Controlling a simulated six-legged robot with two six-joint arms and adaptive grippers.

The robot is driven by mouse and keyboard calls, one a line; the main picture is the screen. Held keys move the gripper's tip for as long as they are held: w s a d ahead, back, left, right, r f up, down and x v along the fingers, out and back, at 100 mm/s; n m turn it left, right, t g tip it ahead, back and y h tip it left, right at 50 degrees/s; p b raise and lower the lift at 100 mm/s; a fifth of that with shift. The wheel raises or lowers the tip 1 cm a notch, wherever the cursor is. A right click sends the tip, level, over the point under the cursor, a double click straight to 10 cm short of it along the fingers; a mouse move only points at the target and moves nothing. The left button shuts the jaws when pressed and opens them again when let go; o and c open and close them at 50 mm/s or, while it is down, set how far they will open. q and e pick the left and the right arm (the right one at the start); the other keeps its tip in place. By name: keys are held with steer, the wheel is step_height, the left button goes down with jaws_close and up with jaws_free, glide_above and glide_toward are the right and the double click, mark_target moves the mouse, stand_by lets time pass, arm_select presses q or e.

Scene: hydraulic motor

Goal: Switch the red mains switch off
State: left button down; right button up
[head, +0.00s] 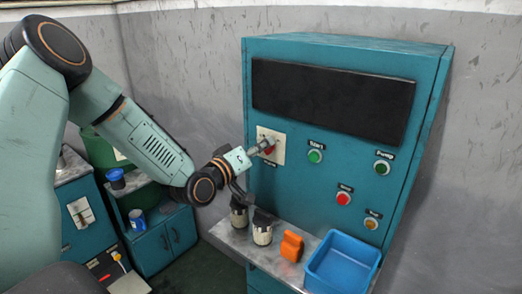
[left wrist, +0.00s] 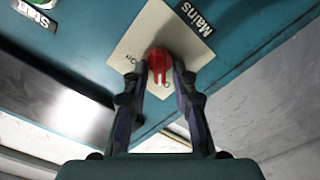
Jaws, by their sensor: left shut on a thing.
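The red mains switch (left wrist: 159,63) sits on a cream plate (left wrist: 133,42) beside a black "Mains" label (left wrist: 194,18) on the teal control cabinet. In the head view the plate (head: 278,138) is at the cabinet's upper left, with a bit of the red switch (head: 269,150) showing. My left gripper (head: 264,147) reaches it from the left. In the left wrist view its two dark fingers (left wrist: 161,72) are shut on the switch, one on each side. Lettering on the plate is partly covered, and I cannot tell which position the switch is in. My right gripper is not in view.
The cabinet also has a green start button (head: 315,156), a green pump button (head: 382,167), a red button (head: 343,198) and an amber one (head: 371,223).

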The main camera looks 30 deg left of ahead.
arm_select(q)
steer(key=shift+n, duration=0.4)
steer(key=c, duration=1.4)
jaws_free()
steer(key=shift+a, duration=0.1)
